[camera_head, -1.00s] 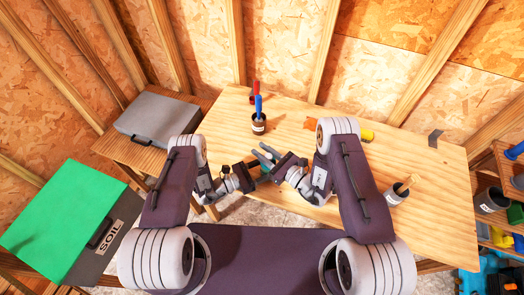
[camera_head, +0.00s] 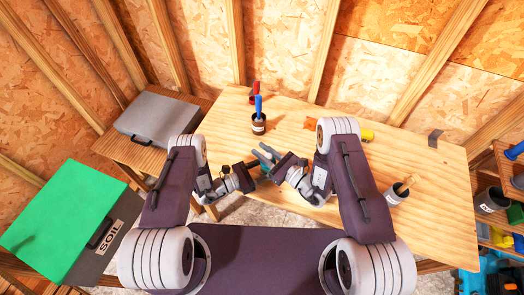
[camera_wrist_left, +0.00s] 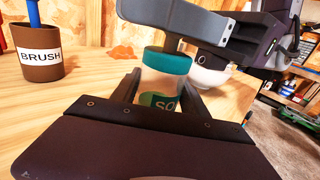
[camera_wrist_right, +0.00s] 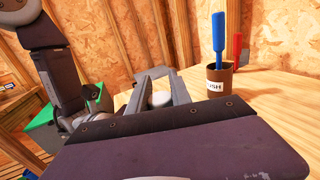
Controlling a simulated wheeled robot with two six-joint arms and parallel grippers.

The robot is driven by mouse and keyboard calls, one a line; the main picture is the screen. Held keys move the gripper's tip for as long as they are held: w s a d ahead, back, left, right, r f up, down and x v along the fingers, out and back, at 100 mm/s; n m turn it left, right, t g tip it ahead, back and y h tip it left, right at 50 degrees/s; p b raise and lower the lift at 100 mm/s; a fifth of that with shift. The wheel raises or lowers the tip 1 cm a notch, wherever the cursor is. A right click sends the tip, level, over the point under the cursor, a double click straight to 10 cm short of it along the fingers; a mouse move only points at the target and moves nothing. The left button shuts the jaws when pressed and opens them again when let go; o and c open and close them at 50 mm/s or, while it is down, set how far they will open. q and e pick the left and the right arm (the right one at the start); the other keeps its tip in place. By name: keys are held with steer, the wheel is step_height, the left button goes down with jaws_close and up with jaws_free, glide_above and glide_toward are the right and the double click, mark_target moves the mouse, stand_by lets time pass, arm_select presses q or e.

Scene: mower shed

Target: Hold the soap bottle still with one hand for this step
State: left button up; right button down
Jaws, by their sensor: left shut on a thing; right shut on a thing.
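The soap bottle (camera_wrist_left: 162,88) stands upright in the left wrist view, with a pale body, a teal top band and a label of which "SO" shows. My left gripper (camera_wrist_left: 165,84) is shut around its body, one finger on each side. It also shows in the head view (camera_head: 260,172), where the arms and fingers mostly hide the bottle. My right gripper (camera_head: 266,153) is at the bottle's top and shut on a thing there. In the right wrist view a small whitish round part (camera_wrist_right: 160,98) shows between its fingers. What exactly it grips is partly hidden.
A brown brush cup (camera_head: 258,125) with a blue-handled brush stands behind the grippers on the wooden table (camera_head: 430,200). A red-handled thing (camera_head: 256,90) is farther back. A white cup (camera_head: 394,197) and a yellow object (camera_head: 366,135) are at the right. A grey case (camera_head: 160,117) lies left.

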stand_by(0.4)
steer(key=shift+r, duration=0.7)
steer(key=c, duration=1.1)
jaws_free()
steer(key=v, duration=1.2)
arm_select(q)
steer(key=o, duration=1.5)
